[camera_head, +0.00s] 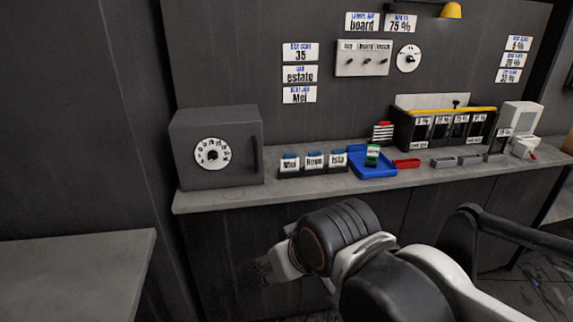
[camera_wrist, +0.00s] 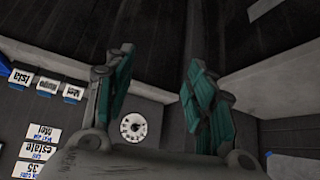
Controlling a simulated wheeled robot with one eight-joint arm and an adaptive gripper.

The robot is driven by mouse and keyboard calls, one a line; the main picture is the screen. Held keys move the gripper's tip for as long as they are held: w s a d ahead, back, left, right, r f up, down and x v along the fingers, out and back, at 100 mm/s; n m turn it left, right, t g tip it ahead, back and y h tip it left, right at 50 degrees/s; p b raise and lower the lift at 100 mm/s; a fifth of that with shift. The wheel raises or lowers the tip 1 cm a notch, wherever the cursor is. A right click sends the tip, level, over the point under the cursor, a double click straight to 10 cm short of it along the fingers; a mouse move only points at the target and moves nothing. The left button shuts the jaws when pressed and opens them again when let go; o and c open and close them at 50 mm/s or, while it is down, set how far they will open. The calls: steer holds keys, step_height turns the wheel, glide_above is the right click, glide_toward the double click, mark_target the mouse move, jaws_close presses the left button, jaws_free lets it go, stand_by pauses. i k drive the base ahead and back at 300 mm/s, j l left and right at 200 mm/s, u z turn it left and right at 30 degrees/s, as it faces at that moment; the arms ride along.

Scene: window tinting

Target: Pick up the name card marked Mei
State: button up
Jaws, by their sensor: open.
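The name card marked Mei (camera_head: 289,163) stands upright at the left end of a row of three cards on the counter, each in a dark holder with a blue top. The middle card (camera_head: 315,161) is hard to read, and the Isla card (camera_head: 338,160) is at the right. In the wrist view the Mei card (camera_wrist: 74,92) appears upside down, left of my fingers. My gripper (camera_head: 272,266) is in front of the counter, lower than its top and apart from the cards. In the wrist view my gripper (camera_wrist: 158,62) is open, with nothing between its green-padded fingers.
A grey safe (camera_head: 235,135) with a dial stands left of the cards on the counter (camera_head: 230,199). A blue tray (camera_head: 372,171) with a green item is close on their right, then a red tray (camera_head: 407,163). A wall sign (camera_head: 299,95) also reads Mei.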

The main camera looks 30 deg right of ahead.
mark_target(289, 162)
steer(key=i+l, duration=0.1)
steer(key=l, duration=0.35)
steer(key=i+l, duration=0.15)
steer(key=l, duration=0.3)
steer(key=i+l, duration=0.1)
steer(key=l, duration=0.3)
steer(key=i+l, duration=0.15)
steer(key=l, duration=0.3)
steer(key=i+l, duration=0.1)
steer(key=l, duration=0.35)
steer(key=i+l, duration=0.15)
steer(key=l, duration=0.3)
steer(key=i+l, duration=0.1)
steer(key=l, duration=0.3)
steer(key=i+l, duration=0.15)
steer(key=l, duration=0.3)
steer(key=k+z, duration=0.05)
